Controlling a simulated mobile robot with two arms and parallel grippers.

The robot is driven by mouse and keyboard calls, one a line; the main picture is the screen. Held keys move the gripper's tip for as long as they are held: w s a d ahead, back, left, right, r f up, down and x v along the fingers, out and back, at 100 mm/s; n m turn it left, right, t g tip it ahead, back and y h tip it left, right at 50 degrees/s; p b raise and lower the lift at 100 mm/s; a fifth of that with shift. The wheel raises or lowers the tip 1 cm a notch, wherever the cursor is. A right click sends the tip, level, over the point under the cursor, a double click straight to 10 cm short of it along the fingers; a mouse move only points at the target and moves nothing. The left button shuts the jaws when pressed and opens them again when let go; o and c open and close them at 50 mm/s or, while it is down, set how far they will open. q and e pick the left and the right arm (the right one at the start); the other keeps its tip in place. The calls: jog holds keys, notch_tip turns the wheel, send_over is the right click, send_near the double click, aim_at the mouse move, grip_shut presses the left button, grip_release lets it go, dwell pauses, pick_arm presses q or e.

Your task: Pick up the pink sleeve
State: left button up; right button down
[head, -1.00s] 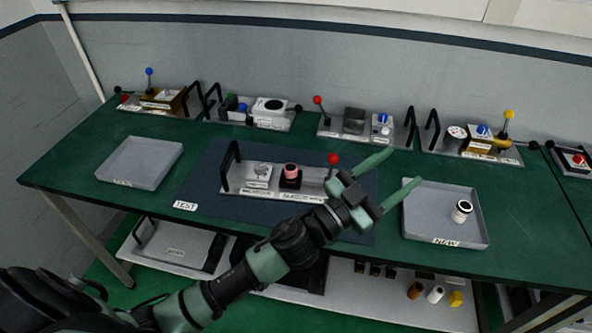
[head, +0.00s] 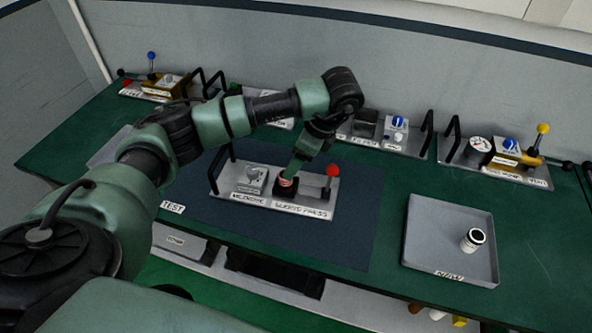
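The pink sleeve (head: 286,182) sits upright in the black holder (head: 285,190) of the sleeve press, on the module plate on the dark mat. Only a small part of the sleeve shows. My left gripper (head: 290,177) points down over the press, with its fingertips at the sleeve. I see the fingers nearly edge-on, so I cannot tell whether they are apart or closed on the sleeve. My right gripper is out of view.
The press's red-knobbed lever (head: 333,171) stands close right of the gripper. A black handle (head: 222,170) rises at the plate's left. The NEW tray (head: 425,243) at right holds a white and black cylinder (head: 473,240). Several modules line the back of the green table.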

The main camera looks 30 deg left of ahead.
aim_at(286, 181)
pick_arm(q)
jog(key=p+x, duration=0.1)
jog(key=x, duration=0.1)
jog(key=p+x, duration=0.1)
jog(key=x, duration=0.1)
jog(key=shift+s+a+r+p, duration=0.1)
jog(key=shift+s+a+p, duration=0.1)
jog(key=shift+s+p, duration=0.15)
jog(key=f, duration=0.2)
jog(key=shift+w+a+f+p, duration=0.3)
jog(key=shift+a+f, duration=0.15)
jog(key=shift+f, duration=0.15)
jog(key=c, duration=1.2)
grip_shut()
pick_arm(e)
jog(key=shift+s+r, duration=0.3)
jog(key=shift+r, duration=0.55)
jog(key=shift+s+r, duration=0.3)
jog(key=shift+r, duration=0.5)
